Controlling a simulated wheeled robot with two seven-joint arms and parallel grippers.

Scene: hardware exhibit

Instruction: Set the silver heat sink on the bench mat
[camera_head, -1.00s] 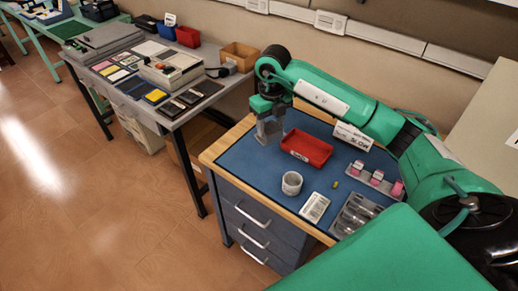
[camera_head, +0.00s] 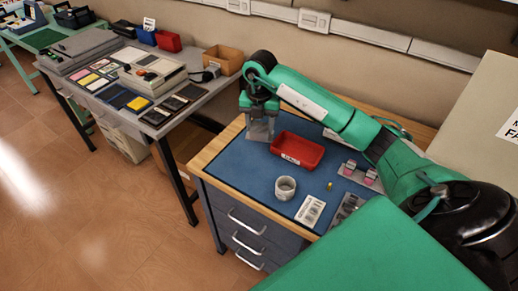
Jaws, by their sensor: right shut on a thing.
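My right gripper (camera_head: 261,128) is shut on a small silver-grey piece, which seems to be the silver heat sink. The fingers cover most of it, so its outline is hard to tell. The gripper points down over the back left part of the blue bench mat (camera_head: 244,168), left of the red tray. I cannot tell whether the piece touches the mat. My left gripper is out of view.
On the mat are a red tray (camera_head: 298,151), a white ring-shaped cup or roll (camera_head: 285,188), a white labelled card (camera_head: 310,210), a small yellow piece (camera_head: 329,186) and a rack with pink-topped items (camera_head: 358,174). The mat's front left is clear. A cluttered grey table stands left.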

